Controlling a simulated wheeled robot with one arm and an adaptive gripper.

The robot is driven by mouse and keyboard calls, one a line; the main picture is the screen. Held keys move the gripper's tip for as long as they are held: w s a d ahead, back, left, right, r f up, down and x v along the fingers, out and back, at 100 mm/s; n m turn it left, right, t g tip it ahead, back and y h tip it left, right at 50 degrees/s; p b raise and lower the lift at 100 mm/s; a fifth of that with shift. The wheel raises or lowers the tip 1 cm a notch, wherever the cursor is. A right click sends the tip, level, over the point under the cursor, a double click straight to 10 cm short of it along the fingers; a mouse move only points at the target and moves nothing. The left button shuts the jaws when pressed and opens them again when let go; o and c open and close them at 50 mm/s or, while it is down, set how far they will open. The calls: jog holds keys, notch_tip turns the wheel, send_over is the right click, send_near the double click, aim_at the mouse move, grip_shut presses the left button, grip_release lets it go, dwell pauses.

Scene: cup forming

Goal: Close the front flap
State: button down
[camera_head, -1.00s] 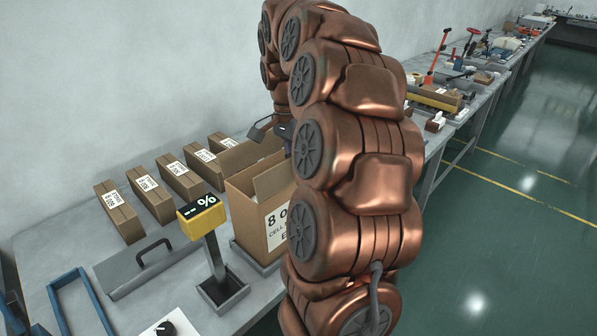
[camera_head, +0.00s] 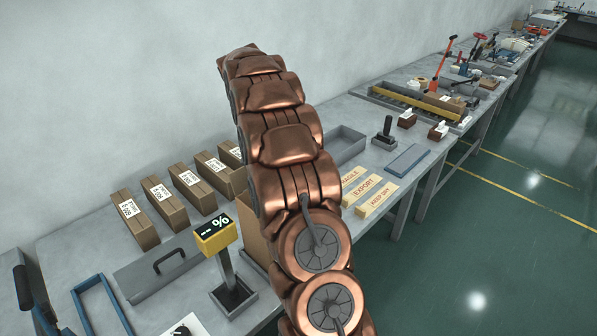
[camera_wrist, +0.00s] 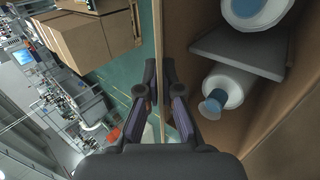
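The cardboard box (camera_head: 254,228) stands on the bench behind my arm, which hides most of it, its flaps and my gripper in the head view. In the wrist view my gripper (camera_wrist: 159,68) has its fingertips close together, on either side of a thin cardboard edge (camera_wrist: 157,25). I cannot tell whether they press on it, or whether the edge is the front flap or a wall. The box's inside (camera_wrist: 178,60) is to the right, with white rolls with blue ends (camera_wrist: 228,87) and a grey divider (camera_wrist: 240,50).
A yellow percent display (camera_head: 214,235) on a post stands left of the box. A row of closed cartons (camera_head: 150,208) is behind it. Yellow labelled blocks (camera_head: 365,188) lie to the right. The wrist view shows other cartons (camera_wrist: 80,38) at upper left.

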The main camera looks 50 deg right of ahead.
jog(key=shift+w+r+g+p, duration=0.1)
jog(key=shift+g+p, duration=0.4)
jog(key=shift+p, duration=0.55)
jog(key=shift+f+p, duration=0.25)
jog(key=shift+p, duration=0.2)
jog(key=c, duration=1.4)
grip_release()
jog(key=shift+o, duration=0.2)
jog(key=shift+f+b, duration=0.2)
jog(key=shift+b, duration=1.35)
jog(key=b, duration=0.1)
jog(key=t+b, duration=0.1)
jog(key=b, duration=0.1)
jog(key=shift+s+r+t+b, duration=0.15)
jog(key=shift+s+t+b, duration=0.05)
jog(key=shift+t+b, duration=0.1)
